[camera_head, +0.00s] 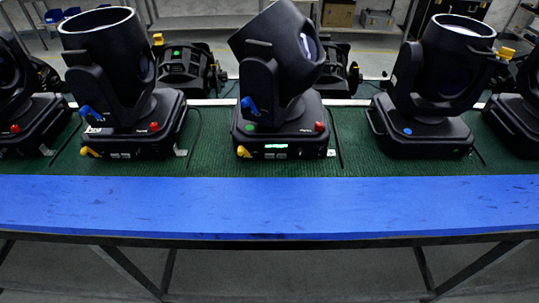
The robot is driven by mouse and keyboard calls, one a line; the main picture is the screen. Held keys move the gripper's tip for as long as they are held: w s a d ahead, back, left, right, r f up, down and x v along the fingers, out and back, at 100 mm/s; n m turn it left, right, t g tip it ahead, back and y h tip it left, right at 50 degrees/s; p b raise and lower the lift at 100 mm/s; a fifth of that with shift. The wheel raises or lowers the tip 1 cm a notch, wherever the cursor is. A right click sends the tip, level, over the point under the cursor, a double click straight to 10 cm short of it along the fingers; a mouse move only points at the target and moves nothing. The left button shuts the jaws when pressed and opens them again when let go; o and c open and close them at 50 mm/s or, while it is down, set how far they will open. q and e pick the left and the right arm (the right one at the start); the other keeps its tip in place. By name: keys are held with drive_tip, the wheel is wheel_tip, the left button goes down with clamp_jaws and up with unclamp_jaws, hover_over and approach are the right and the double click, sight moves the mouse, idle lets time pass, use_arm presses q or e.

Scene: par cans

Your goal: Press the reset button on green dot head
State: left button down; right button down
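The head with the green dot (250,127) is the black moving head (283,75) in the middle of the row, and its can is tilted. Its base carries a red button (319,127) at the right, a blue lever (249,106) at the left, a yellow tab (243,152) at the lower left and a small lit display (276,146) on the front. I cannot tell from any label which control is the reset button. Neither of my grippers is in view.
A black head (115,75) with its own red button (154,126) stands to the left. A head with a blue dot (407,132) stands to the right. Heads at both edges are cut off. The blue bench strip (270,205) in front is clear.

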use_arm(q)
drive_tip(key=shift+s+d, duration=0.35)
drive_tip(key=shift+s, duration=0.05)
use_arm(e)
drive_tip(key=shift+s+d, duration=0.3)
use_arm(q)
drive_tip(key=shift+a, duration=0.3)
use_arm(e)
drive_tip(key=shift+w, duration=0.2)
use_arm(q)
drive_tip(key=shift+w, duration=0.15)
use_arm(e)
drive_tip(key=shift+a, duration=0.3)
